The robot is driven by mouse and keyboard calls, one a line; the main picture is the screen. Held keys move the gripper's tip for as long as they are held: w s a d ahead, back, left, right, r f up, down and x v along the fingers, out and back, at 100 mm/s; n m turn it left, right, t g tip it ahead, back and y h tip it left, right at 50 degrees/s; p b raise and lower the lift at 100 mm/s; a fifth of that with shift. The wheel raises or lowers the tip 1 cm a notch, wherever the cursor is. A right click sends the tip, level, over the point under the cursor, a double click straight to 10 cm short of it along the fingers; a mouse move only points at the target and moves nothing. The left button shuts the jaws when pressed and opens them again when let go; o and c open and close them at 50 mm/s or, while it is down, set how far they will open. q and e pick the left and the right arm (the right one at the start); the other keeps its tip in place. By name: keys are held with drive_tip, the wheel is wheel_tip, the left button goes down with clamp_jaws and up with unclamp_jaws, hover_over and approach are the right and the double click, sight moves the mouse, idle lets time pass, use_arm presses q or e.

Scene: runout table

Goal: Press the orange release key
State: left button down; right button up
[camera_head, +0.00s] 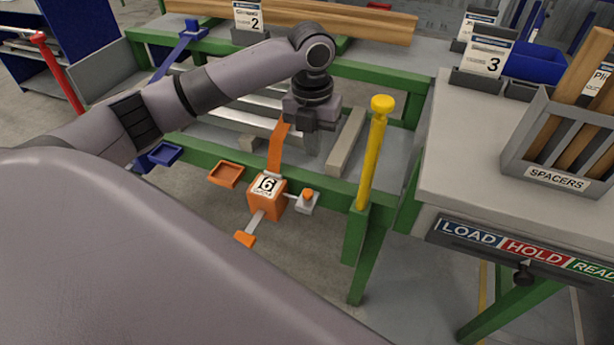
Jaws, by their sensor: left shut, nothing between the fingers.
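An orange box (263,205) with a white label reading 6 is mounted at the green table frame. A small orange button (308,194) sits on a light grey block (306,206) to its right. An orange paddle (245,239) ends a grey lever on its lower left. I cannot tell for sure which of these is the release key. My left gripper (312,152) points down, shut and empty, above and behind the button in the picture, apart from it. An orange strip (278,148) rises behind the box. My right gripper is not in view.
A yellow post (376,150) stands right of my gripper. An orange tray (226,174) and a blue tray (163,153) hang on the green rail. A grey table (470,150) at right bears a spacers bin (558,150) and a LOAD/HOLD/READY strip (520,248).

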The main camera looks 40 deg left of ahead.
sight(308, 193)
use_arm(q)
drive_tip(key=shift+w+a+r+m, duration=0.25)
drive_tip(key=shift+a+r, duration=0.2)
drive_tip(key=shift+a, duration=0.25)
wheel_tip(308, 193, down, 14)
drive_tip(key=b, duration=0.2)
drive_tip(key=shift+r+b, duration=0.1)
drive_tip(key=shift+b, duration=0.2)
